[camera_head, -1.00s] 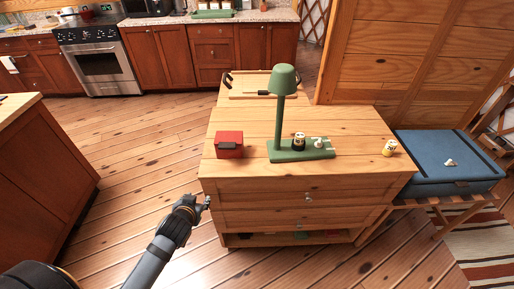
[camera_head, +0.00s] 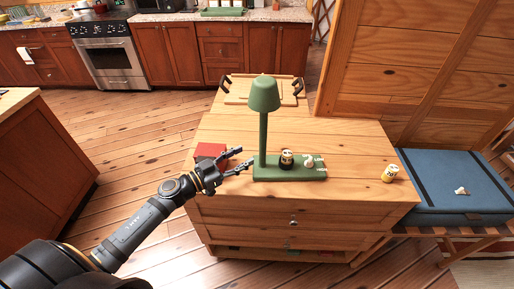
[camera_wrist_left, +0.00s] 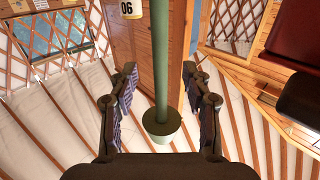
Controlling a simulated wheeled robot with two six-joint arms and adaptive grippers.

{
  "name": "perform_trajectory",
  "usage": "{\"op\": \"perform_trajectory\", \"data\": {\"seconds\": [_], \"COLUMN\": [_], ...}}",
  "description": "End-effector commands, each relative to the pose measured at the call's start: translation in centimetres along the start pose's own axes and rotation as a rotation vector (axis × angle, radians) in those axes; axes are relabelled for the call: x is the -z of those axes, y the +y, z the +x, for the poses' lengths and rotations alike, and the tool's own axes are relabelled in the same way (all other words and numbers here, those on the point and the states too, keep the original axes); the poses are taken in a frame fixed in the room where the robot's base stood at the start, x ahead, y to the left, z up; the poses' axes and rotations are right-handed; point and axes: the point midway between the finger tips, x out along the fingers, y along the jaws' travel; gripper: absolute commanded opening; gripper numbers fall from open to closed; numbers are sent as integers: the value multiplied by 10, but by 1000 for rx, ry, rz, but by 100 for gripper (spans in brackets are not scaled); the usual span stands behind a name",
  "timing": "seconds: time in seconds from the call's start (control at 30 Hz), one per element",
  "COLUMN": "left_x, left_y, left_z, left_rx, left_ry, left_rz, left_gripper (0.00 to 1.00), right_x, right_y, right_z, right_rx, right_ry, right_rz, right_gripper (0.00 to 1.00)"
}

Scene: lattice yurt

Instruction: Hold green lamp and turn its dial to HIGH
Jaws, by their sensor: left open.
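The green lamp (camera_head: 264,134) stands upright on the wooden cabinet top, with a tapered shade, thin post and flat rectangular base. A small white dial (camera_head: 309,161) sits on the base's right part, with tiny white labels beside it that I cannot read. My left gripper (camera_head: 246,156) is open just left of the post, fingers pointing at it. In the left wrist view, the lamp's post (camera_wrist_left: 162,60) shows between the open fingers (camera_wrist_left: 160,85), apart from both. My right gripper is not in view.
A red box (camera_head: 210,151) is partly hidden behind my left gripper. A wooden tray (camera_head: 236,98) with dark handles lies at the back. The cabinet front (camera_head: 250,212) has drawers.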

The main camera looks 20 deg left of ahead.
Motion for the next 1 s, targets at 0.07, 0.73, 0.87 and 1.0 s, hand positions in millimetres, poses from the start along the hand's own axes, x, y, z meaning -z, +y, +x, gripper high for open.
{"op": "perform_trajectory", "data": {"seconds": [0.07, 0.73, 0.87, 1.0], "left_x": [2, 0, 0, 0], "left_y": [0, 0, 0, 0], "left_z": [11, 86, 86, 86], "left_rx": [4, 2, 2, 2], "left_ry": [2, -2, -2, -2], "left_rz": [-6, -3, -3, -3], "left_gripper": [49, 49, 46, 27], "right_x": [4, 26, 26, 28], "right_y": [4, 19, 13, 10], "right_z": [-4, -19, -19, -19], "right_rx": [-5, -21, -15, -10], "right_ry": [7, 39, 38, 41], "right_rz": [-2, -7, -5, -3], "right_gripper": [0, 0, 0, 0]}}
